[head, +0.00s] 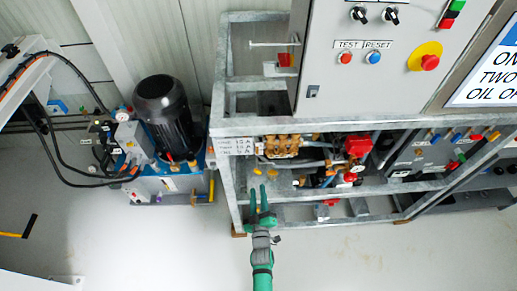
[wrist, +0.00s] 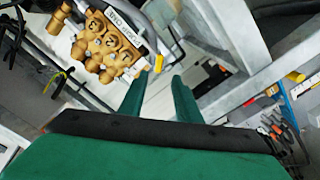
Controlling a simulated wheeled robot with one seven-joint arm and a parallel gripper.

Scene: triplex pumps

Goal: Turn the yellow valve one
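My gripper (head: 259,190) is green and open, with nothing between its fingers. In the head view it points up at the lower left part of the grey frame, just below some small yellow handles (head: 270,173). In the wrist view the two fingers (wrist: 159,78) are spread apart. Another yellow piece (wrist: 295,76) is on the frame at the right. Which of these is valve one cannot be told.
A brass pump block (wrist: 104,42) is beyond the fingers to the upper left; it also shows in the head view (head: 287,147). Galvanised frame bars (head: 232,190) surround the area. A black motor (head: 163,110) stands at left. The floor (head: 330,260) in front is clear.

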